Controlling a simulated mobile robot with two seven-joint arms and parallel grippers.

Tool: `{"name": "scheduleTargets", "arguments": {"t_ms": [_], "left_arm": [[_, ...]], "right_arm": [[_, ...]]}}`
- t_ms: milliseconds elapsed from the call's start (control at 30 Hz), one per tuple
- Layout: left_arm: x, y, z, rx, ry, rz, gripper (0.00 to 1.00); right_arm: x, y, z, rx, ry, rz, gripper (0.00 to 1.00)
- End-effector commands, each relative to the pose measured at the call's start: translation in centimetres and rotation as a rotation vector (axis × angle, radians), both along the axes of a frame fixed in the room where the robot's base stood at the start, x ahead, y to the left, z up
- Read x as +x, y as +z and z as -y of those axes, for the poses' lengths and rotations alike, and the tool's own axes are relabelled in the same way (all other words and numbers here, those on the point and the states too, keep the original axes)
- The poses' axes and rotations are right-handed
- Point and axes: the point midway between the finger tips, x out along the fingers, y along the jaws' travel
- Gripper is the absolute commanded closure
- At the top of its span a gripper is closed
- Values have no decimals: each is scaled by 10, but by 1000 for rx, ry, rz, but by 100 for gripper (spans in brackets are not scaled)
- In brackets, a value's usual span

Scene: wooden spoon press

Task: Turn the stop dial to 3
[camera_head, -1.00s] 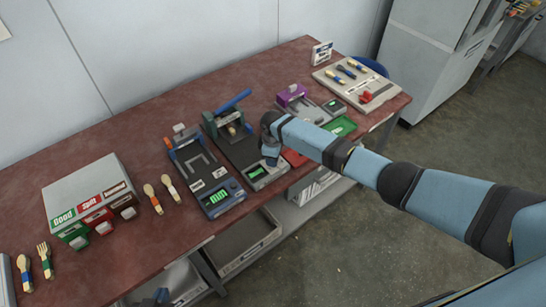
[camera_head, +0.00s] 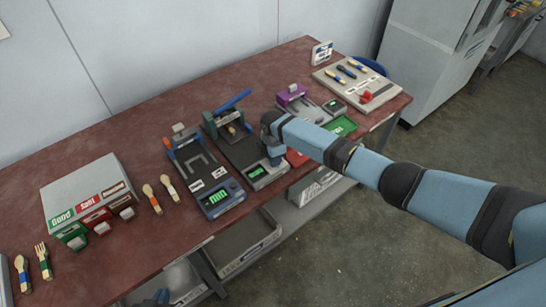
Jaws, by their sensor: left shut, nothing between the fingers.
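A dark press with a blue lever (camera_head: 235,100) stands at the table's middle, with a small green display (camera_head: 256,172) at its front end. My right arm reaches in from the right, and its hand (camera_head: 273,145) is low over the press's front right side. Its fingers are mostly hidden, so I cannot see their opening. The stop dial cannot be made out; the hand may cover it.
A blue-framed device (camera_head: 207,180) with a green display stands left of the press. Further left are two spoons and a bin box (camera_head: 88,190). A purple-topped device (camera_head: 292,95), a green tray (camera_head: 342,126) and a utensil board (camera_head: 385,88) lie to the right.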

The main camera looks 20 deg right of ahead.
Motion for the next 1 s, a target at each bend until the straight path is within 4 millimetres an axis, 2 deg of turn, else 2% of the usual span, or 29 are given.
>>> {"name": "scheduleTargets", "arguments": {"t_ms": [467, 500, 533, 833, 1000], "left_arm": [[0, 0, 0, 1, -1, 1, 100], [0, 0, 0, 1, -1, 1, 100], [0, 0, 0, 1, -1, 1, 100], [0, 0, 0, 1, -1, 1, 100], [0, 0, -1, 1, 0, 1, 100]], "right_arm": [[1, 1, 0, 0, 12, 2, 90], [1, 1, 0, 0, 12, 1, 57], [1, 1, 0, 0, 12, 1, 56], [0, 3, 0, 0, 11, 1, 56], [1, 23, 0, 1, 12, 3, 56]]}}
